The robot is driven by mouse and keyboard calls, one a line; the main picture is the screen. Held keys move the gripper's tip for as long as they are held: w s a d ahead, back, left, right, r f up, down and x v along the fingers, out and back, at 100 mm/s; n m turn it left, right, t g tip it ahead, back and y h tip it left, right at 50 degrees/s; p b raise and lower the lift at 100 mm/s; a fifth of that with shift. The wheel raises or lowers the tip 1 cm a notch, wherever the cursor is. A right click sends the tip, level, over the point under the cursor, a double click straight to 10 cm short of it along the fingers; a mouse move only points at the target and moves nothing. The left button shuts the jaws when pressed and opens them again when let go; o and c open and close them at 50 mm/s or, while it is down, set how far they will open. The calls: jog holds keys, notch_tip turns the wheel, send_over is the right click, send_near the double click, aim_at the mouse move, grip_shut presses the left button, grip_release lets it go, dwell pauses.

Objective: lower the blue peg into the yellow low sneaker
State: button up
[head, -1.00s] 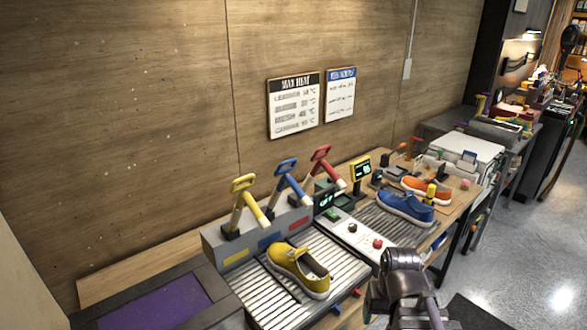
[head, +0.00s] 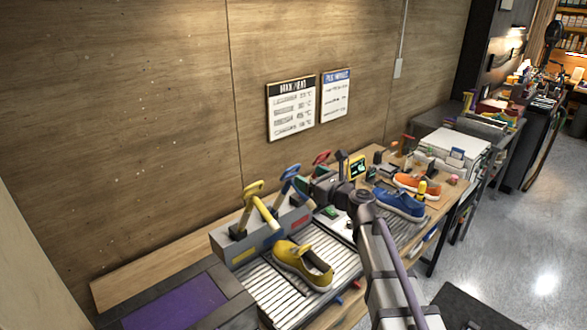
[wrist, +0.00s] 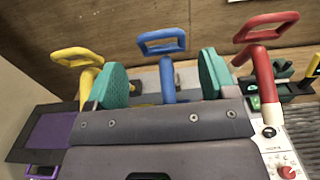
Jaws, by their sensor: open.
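The blue peg (head: 290,172), with a looped handle on a slanted shaft, stands between a yellow and a red one on the grey block. In the wrist view the blue peg (wrist: 167,78) shows between the two teal fingers of my gripper (wrist: 161,75), with gaps on both sides. My gripper is open and holds nothing. The peg's lower end is hidden behind the gripper body. The yellow low sneaker (head: 290,256) lies on the slatted conveyor in front of the block, its opening facing up. My gripper is to the right of and above the sneaker in the head view.
The yellow peg (head: 249,200) and red peg (wrist: 262,70) flank the blue one closely. A blue sneaker (head: 400,203) and an orange sneaker (head: 417,184) lie farther right. A purple panel (head: 180,302) is at the lower left. The wall rises behind the block.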

aim_at(295, 168)
jog(key=x, duration=0.7)
jog(key=shift+w+a+f, duration=0.1)
jog(key=shift+w+a, duration=0.1)
jog(key=shift+c, duration=0.3)
